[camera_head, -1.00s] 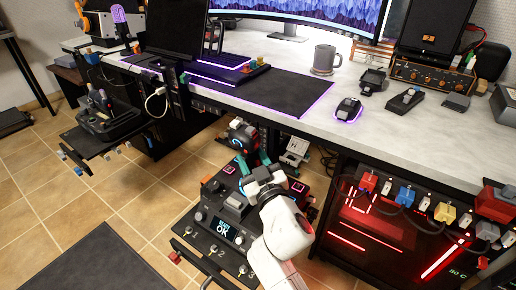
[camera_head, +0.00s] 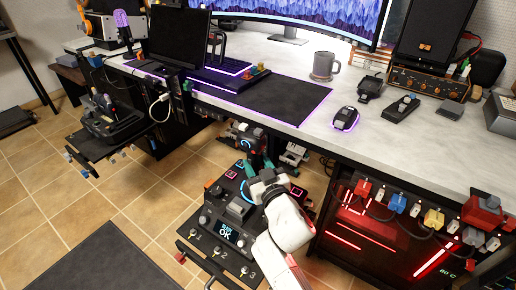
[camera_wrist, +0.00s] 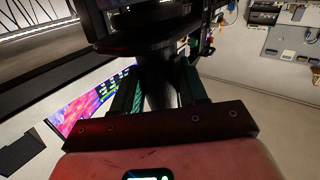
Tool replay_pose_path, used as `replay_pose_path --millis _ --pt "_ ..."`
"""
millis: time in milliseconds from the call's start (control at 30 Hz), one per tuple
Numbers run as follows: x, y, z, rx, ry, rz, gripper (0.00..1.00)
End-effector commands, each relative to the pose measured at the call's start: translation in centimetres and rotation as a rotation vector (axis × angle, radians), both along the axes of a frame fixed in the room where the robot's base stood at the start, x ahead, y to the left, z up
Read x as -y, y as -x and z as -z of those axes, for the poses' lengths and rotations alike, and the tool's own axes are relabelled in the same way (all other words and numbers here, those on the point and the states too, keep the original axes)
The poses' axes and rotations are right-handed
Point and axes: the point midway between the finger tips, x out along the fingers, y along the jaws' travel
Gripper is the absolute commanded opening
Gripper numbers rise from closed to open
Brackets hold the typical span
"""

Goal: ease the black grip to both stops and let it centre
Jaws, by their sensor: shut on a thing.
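The black grip (camera_wrist: 158,80) rises between the green fingers of my gripper (camera_wrist: 155,92) in the wrist view, under a wide dark top. My gripper is shut on it, with a finger on either side. In the head view my gripper (camera_head: 255,163) is over the far part of a black control panel (camera_head: 205,222). The grip's dark head (camera_head: 241,131) shows just beyond the fingertips. The grip's lower part is hidden by my gripper and wrist. I cannot tell its exact tilt.
The desk (camera_head: 290,75) edge is close above the grip. A red-lit case (camera_head: 370,228) with plugs stands right.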

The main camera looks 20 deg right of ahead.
Motion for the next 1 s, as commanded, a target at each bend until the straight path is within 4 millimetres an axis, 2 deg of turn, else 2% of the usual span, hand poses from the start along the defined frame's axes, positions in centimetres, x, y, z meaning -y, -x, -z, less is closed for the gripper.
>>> replay_pose_path --millis 33,133,1000 --pt "0.1 0.1 0.7 -0.016 -0.004 0.002 0.16" --pt "0.1 0.1 0.7 -0.017 -0.005 0.002 0.16" --pt "1.3 -0.8 0.1 -0.070 -0.081 0.003 0.16"
